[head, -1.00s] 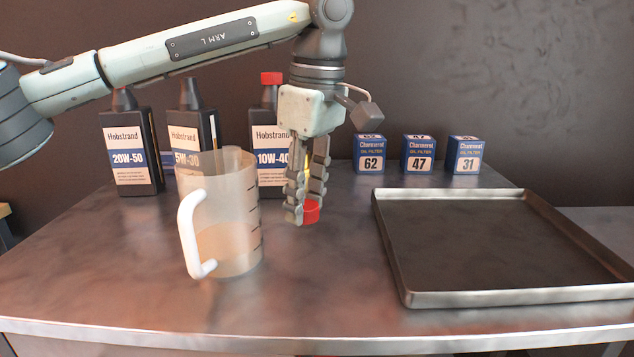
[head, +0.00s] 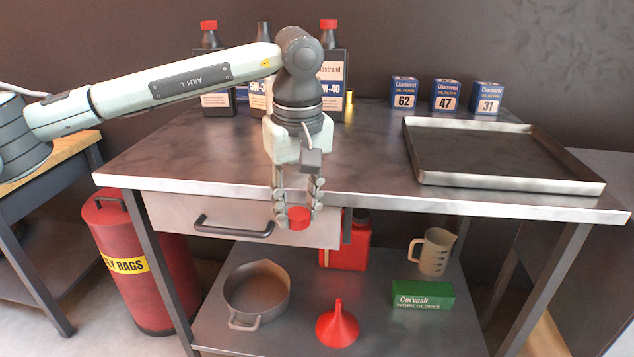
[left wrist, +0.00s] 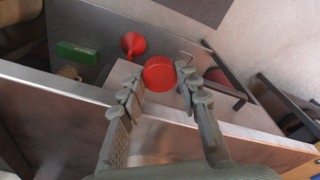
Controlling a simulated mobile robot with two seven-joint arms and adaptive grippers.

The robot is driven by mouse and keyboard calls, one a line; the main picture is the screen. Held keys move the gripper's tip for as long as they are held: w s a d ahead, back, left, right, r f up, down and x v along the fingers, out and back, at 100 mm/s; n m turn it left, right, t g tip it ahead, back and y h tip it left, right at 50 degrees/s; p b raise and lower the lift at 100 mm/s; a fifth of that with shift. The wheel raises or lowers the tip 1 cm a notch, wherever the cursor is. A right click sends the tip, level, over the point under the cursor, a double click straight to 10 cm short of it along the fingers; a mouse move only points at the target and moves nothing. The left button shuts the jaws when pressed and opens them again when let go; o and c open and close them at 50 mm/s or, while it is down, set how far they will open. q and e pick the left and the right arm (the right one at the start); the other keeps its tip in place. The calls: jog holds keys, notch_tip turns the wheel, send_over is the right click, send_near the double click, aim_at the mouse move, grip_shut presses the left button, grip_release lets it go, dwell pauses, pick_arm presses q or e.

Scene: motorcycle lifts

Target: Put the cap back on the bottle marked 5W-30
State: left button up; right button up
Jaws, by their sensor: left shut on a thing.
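My left gripper (head: 297,208) is shut on a red ribbed cap (head: 299,218), held between its fingertips in front of the table's front edge, before the drawer. The cap also shows in the left wrist view (left wrist: 159,74). The bottle marked 5W-30 (head: 258,88) stands at the back of the table (head: 370,150), between two other dark bottles. My left arm hides its middle and part of its label. Its bare dark neck shows above the arm without a red cap. My right gripper is not in view.
A 20W-50 bottle (head: 209,40) and a 10W-40 bottle (head: 332,70), both red-capped, flank it. Oil filter boxes (head: 446,95) and a metal tray (head: 510,185) are on the right. A jug (head: 434,252), red funnel (head: 338,325) and pan (head: 257,290) stand on the lower shelf.

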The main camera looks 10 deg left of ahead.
pick_arm(q)
jog(key=s+a+f+m, duration=0.5)
jog(key=a+f, duration=0.3)
jog(key=f, duration=0.3)
jog(key=shift+a+f+m+h, duration=0.25)
jog(key=shift+a+m+h, duration=0.05)
jog(key=shift+m, duration=0.6)
